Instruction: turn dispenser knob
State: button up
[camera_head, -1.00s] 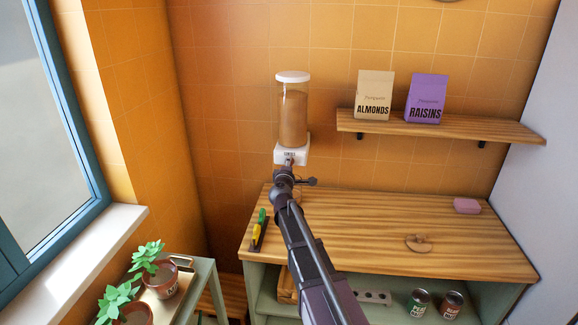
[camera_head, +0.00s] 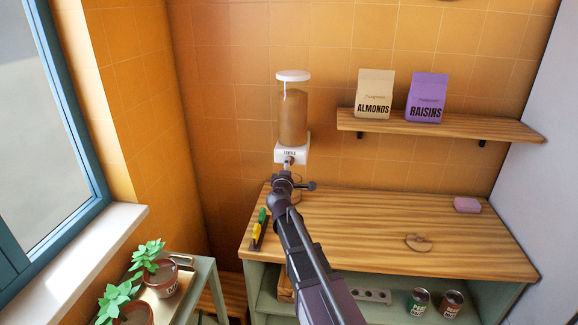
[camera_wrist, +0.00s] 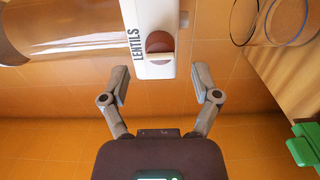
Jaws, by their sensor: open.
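The dispenser (camera_head: 293,115) is a clear cylinder of brown contents with a white lid and white base, mounted on the tiled wall. Its base, labelled LENTILS, shows sideways in the wrist view (camera_wrist: 141,20). The round brown knob (camera_wrist: 159,40) with a pale bar across it sits on that base. My gripper (camera_wrist: 162,73) is open and empty. Its two fingers are spread to either side, short of the knob and apart from it. In the head view my arm covers most of the gripper, just below the dispenser base.
The wooden counter (camera_head: 370,225) lies below, with a pink block (camera_head: 467,205), a round brown item (camera_head: 418,242) and green and yellow items (camera_head: 260,226) at its left edge. A shelf (camera_head: 440,125) at right holds bags of almonds (camera_head: 374,94) and raisins (camera_head: 427,98). Potted plants stand lower left.

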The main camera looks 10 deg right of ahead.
jog(key=v, duration=0.8)
jog(key=shift+s, duration=0.25)
jog(key=shift+w+a+n, duration=0.1)
jog(key=shift+n, duration=0.2)
dwell(1.7)
